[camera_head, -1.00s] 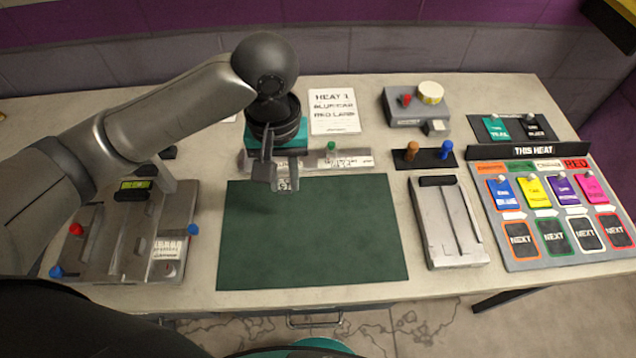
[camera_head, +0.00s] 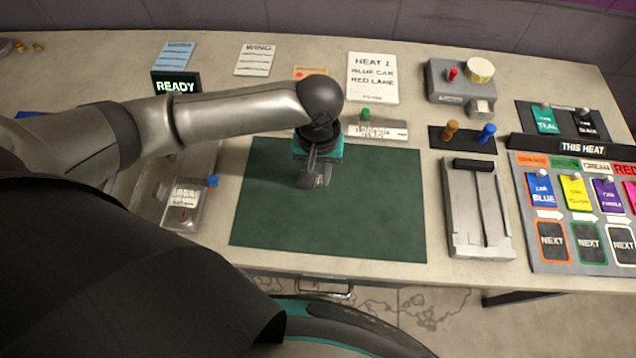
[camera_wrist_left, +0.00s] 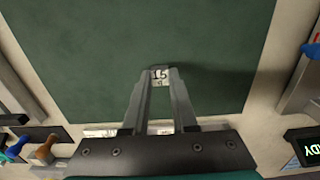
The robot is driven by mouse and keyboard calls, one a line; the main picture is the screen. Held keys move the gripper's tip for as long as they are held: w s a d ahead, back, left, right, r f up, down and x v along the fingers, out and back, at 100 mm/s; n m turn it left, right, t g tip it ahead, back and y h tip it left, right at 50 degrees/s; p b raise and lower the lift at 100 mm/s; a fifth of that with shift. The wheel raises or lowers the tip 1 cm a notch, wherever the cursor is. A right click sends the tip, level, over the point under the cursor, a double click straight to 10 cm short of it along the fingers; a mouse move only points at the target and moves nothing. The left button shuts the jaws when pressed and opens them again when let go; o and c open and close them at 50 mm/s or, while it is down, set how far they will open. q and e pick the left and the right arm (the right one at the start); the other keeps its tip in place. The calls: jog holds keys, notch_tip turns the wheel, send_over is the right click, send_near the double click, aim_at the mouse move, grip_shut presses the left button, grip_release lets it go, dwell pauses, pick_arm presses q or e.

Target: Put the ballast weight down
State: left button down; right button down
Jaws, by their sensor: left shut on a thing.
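My left gripper (camera_head: 318,180) is over the upper middle of the dark green mat (camera_head: 330,225). It is shut on the ballast weight (camera_head: 325,177), a small pale metal block. In the left wrist view the ballast weight (camera_wrist_left: 160,75) sits between the two fingertips, with dark markings on its face. The green mat (camera_wrist_left: 100,40) lies beneath it, and a shadow falls to the right of the fingers. I cannot tell whether the weight touches the mat. My right gripper does not show.
A pale tray with a green knob (camera_head: 378,130) lies along the mat's back edge. A grey slotted track piece (camera_head: 465,225) is to the right, with a peg holder (camera_head: 463,140) behind it. The heat board (camera_head: 575,210) stands further right. Most of the mat is bare.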

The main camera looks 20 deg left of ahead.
aim_at(318, 184)
pick_arm(q)
notch_tip(318, 184, down, 4)
jog(key=shift+r+b, duration=0.2)
jog(key=shift+b, duration=0.25)
jog(key=shift+f, duration=0.25)
jog(key=shift+f, duration=0.15)
jog(key=c, duration=0.7)
grip_release()
